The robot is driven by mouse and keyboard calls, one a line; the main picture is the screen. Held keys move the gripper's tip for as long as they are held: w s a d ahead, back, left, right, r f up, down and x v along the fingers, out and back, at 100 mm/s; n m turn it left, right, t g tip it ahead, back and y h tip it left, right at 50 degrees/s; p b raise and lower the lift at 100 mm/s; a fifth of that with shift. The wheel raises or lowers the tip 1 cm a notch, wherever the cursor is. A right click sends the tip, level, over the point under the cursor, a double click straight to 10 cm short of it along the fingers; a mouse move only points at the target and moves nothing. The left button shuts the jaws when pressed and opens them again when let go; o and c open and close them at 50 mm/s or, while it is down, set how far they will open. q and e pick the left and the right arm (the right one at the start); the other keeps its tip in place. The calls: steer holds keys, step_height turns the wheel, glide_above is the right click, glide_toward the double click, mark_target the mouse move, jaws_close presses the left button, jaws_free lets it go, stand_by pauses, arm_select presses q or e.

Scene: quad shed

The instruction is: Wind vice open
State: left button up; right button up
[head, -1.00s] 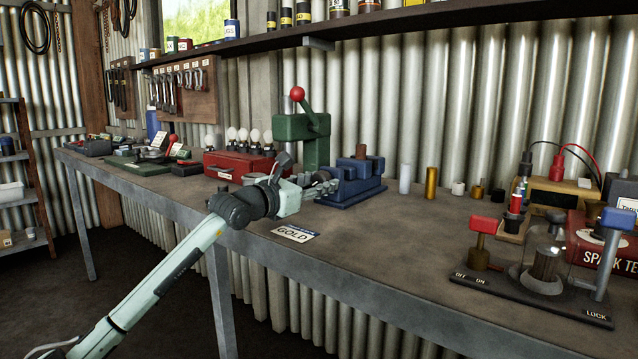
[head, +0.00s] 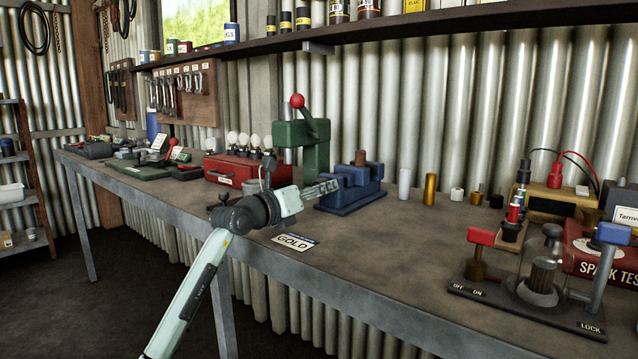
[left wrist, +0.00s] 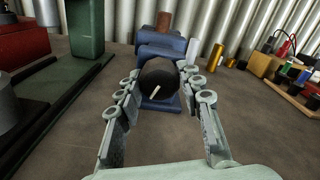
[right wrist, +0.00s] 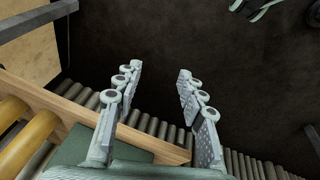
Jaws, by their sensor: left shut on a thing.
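The blue vice (head: 350,199) stands on the workbench with a brown cylinder (head: 361,158) upright at its jaws. In the left wrist view the vice (left wrist: 165,50) lies straight ahead, with a dark round knob (left wrist: 158,82) at its near end that bears a white line, tilted up to the right. My left gripper (head: 331,187) is at the vice's near left end. Its fingers are shut on the knob, one on each side. The jaw gap of the vice is hard to make out. My right gripper (right wrist: 160,75) is open and empty in the right wrist view, over dark floor.
A green press (head: 309,140) with a red ball stands behind the vice, beside a red box (head: 237,170). A GOLD card (head: 295,242) lies at the bench's front edge. White and brass cylinders (head: 430,188) stand right of the vice.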

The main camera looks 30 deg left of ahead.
arm_select(q)
steer(key=n+p, duration=0.2)
steer(key=n, duration=0.1)
steer(key=shift+r, duration=0.25)
steer(key=shift+f+n+p, duration=0.15)
steer(key=shift+n+p, duration=0.55)
steer(key=shift+n, duration=1.2)
arm_select(e)
steer(key=s+f+g, duration=0.1)
steer(key=s+f, duration=0.3)
steer(key=f, duration=0.7)
steer(key=shift+d+f, duration=0.3)
steer(key=shift+f, duration=0.05)
arm_select(q)
steer(key=o, duration=1.2)
steer(key=shift+c, duration=0.2)
steer(key=shift+s, duration=0.1)
steer(key=s, duration=0.8)
steer(key=s+a, duration=0.1)
steer(key=s, duration=0.3)
steer(key=shift+d, duration=0.1)
